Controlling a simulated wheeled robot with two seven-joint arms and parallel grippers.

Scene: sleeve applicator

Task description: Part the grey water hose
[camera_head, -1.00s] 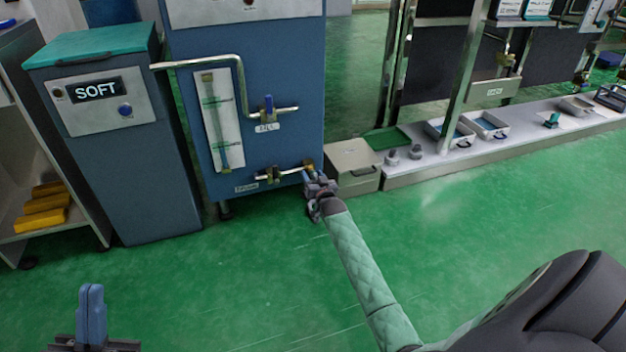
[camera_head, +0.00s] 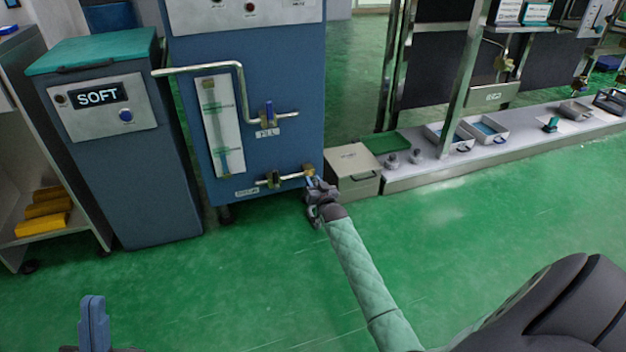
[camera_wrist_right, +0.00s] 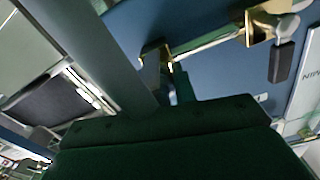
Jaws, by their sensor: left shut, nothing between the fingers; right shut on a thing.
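My right gripper (camera_head: 313,182) is at the brass fitting (camera_head: 309,170) on the end of the lower pipe, low on the blue cabinet's right side. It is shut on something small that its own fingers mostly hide. In the right wrist view the brass fitting (camera_wrist_right: 155,56) is just beyond the fingers. A thick grey tube (camera_wrist_right: 112,50), which looks like the water hose, runs from the top edge to near the fingers. I cannot tell whether it is still joined to the fitting. My left gripper (camera_head: 94,325) is shut and empty at the lower left.
The blue cabinet (camera_head: 280,75) carries pipes, a lower valve (camera_head: 272,180) and an upper valve (camera_head: 267,115). A grey box (camera_head: 352,165) stands close right of my right gripper. A low bench (camera_head: 470,160) extends right. The green floor (camera_head: 240,270) in front is clear.

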